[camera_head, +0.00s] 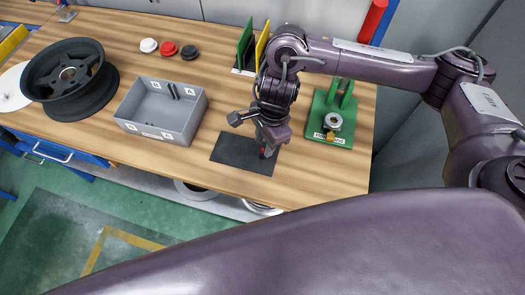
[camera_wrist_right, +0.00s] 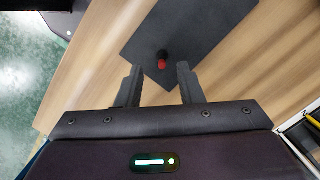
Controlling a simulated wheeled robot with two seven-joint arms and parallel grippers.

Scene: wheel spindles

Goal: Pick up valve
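The valve (camera_wrist_right: 162,60) is a small piece with a black end and a red part. It shows on the dark mat (camera_wrist_right: 190,30) in the right wrist view, and its red part (camera_head: 263,153) shows just below my right gripper in the head view. My right gripper (camera_wrist_right: 158,72) is open, with its two fingers apart. The valve lies in line with the gap, a little beyond the fingertips. In the head view my right gripper (camera_head: 266,140) hangs low over the mat (camera_head: 233,153) and hides part of it. My left gripper is not in view.
A black wheel (camera_head: 70,78) lies further left. A green fixture (camera_head: 330,118) stands to the right. Green and yellow upright panels (camera_head: 245,40) and red, white and black caps (camera_head: 168,48) are behind.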

